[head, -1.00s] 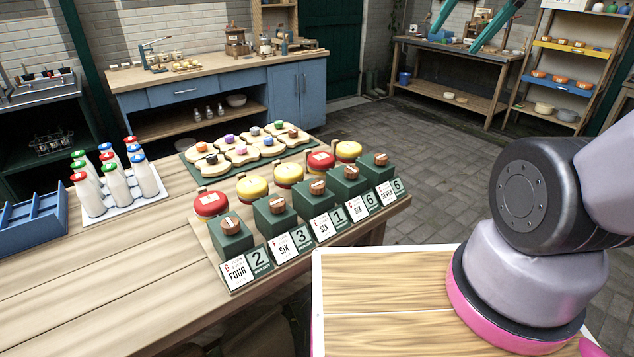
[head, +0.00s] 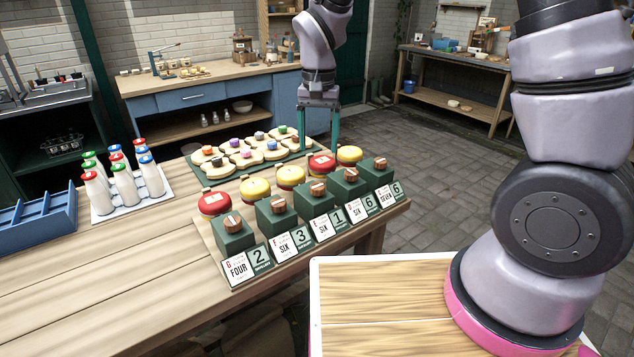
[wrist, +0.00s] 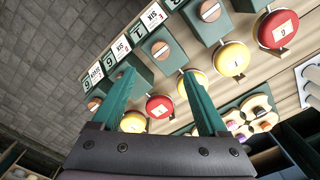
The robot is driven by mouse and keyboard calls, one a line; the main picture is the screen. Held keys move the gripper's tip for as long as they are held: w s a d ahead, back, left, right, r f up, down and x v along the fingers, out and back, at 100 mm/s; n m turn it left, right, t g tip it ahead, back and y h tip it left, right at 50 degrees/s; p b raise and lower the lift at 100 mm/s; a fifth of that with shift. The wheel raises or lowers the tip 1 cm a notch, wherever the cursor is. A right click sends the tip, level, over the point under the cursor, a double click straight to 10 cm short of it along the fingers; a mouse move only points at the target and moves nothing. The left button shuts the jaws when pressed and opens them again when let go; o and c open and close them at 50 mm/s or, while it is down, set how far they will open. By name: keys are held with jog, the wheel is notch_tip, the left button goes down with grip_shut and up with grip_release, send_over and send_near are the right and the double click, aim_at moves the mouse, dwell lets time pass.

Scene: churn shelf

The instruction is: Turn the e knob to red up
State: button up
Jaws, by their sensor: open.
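Several round wooden knobs sit on dark green blocks in a row on the table. From left to right in the head view they are a first knob (head: 232,222), a second (head: 278,205), a third (head: 317,189), a fourth (head: 350,174) and a fifth (head: 380,163). Each has a numbered card in front. My gripper (head: 318,145) is open and empty, raised behind the row. In the wrist view, its teal fingers (wrist: 158,75) point toward the row, apart from the knobs.
Red and yellow round lids, such as one red lid (head: 214,204), stand behind the blocks. A green mat with topped pale pieces lies behind. Capped bottles (head: 124,185) and a blue tray (head: 38,222) are at left. The front table is clear.

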aim_at(318, 186)
notch_tip(318, 186, down, 11)
jog(key=shift+f, duration=0.1)
dwell(0.4)
grip_shut()
